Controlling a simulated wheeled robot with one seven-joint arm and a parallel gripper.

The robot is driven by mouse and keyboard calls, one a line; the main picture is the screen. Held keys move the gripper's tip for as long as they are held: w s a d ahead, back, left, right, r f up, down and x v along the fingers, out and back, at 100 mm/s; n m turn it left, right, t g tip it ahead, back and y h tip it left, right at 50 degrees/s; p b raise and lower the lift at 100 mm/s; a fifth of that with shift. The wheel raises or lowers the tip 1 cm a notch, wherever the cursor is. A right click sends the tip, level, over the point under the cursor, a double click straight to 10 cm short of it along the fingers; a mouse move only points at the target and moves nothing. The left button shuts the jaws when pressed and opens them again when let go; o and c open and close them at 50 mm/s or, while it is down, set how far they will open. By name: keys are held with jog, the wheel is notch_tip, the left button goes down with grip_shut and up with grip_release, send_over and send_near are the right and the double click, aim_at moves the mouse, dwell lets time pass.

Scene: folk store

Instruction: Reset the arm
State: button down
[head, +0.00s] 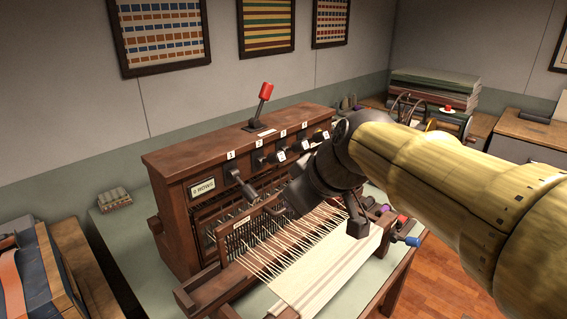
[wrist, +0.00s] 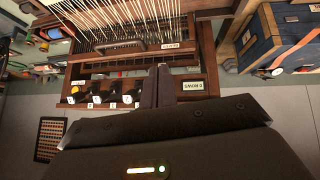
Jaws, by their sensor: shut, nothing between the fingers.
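My arm reaches in from the right in the head view, and its dark gripper (head: 287,205) hangs over the wooden loom (head: 225,150). In the wrist view my gripper's fingers (wrist: 163,86) are together with nothing between them. They overlap the loom's front panel beside the row of dark levers (wrist: 112,98). The lever under label 1 (head: 238,181) is near my gripper in the head view; whether they touch I cannot tell. A red-handled lever (head: 263,98) stands tilted on top of the loom.
Pale warp threads and cloth (head: 330,262) stretch across the loom's front, close under my gripper. The loom stands on a green-topped table (head: 128,238). Open wooden floor (head: 450,280) shows at right.

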jog(key=s+d+f+m+g+h+p, duration=0.2)
jog(key=s+d+f+m+p, duration=0.1)
jog(key=f, duration=0.6)
jog(key=s+d+f+m+g+h+p, duration=0.2)
jog(key=s+d+f+m+p, duration=0.2)
jog(key=d+f+m, duration=0.2)
notch_tip(320, 180, down, 3)
jog(key=shift+s+d+r, duration=0.1)
jog(key=shift+s+d, duration=0.15)
jog(key=shift+d, duration=0.8)
